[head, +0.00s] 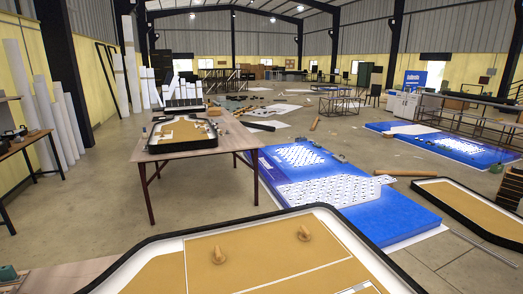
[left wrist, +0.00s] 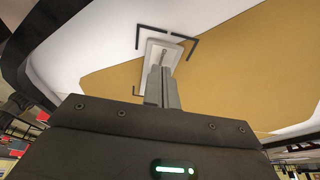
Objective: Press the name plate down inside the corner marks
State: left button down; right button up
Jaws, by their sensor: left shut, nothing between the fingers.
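The head view shows neither gripper.
In the head view, a tan lightbox panel (head: 265,250) with a white and black rim fills the foreground. Two wooden knobs (head: 304,234) stand on it. A brown table (head: 190,147) with a similar box is behind. Blue panels (head: 385,215) lie at right.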

pick_arm(q)
jog(key=shift+f, duration=0.55)
jog(key=shift+r, duration=0.1)
jog(key=shift+s, duration=0.1)
dwell(0.7)
notch_tip(320, 180, up, 3)
jog(key=p, duration=0.3)
dwell(0.3)
